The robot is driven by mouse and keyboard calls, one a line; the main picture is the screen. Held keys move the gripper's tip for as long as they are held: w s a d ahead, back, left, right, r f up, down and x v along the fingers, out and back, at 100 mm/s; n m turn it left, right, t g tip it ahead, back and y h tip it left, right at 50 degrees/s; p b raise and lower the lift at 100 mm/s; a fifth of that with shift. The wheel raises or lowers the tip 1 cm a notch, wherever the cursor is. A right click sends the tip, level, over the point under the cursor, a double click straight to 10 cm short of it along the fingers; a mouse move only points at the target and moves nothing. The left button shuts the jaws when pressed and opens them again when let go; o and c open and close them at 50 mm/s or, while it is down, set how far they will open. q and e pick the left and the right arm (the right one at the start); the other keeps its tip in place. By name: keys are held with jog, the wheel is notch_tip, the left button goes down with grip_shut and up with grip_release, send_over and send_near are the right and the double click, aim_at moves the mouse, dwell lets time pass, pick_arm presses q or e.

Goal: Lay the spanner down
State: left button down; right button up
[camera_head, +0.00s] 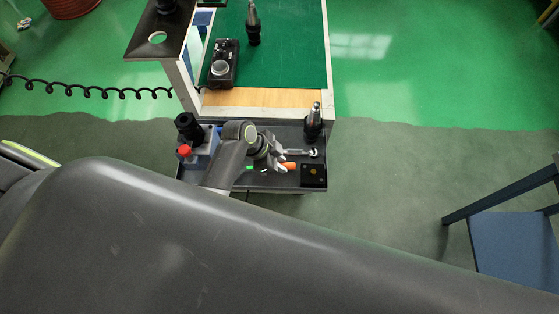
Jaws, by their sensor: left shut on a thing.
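My left gripper (280,162) is over the dark tray of the cart, its wrist and arm coming in from the left. It is shut on the spanner (298,152), a small silver tool whose open jaw end (314,153) points right. The rest of the spanner is hidden by the gripper. I cannot tell whether the spanner touches the tray (262,183) or is held just above it. My right gripper is not in view.
An orange-handled item (289,166) lies beside the gripper. A black block (313,175) sits at the tray's right corner, a tool holder (314,120) behind it. A blue device with a red knob (184,151) stands left. A blue chair (510,245) is at right.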

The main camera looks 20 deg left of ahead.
pick_arm(q)
jog(key=shift+f, duration=0.4)
dwell(0.4)
jog(key=c, duration=1.2)
grip_release()
jog(key=shift+o, duration=0.2)
jog(key=b+v, duration=0.2)
jog(key=v, duration=1.5)
jog(key=shift+r+b, duration=0.15)
jog(key=shift+b, duration=0.2)
jog(key=shift+s+a, duration=0.1)
jog(key=shift+s, duration=0.05)
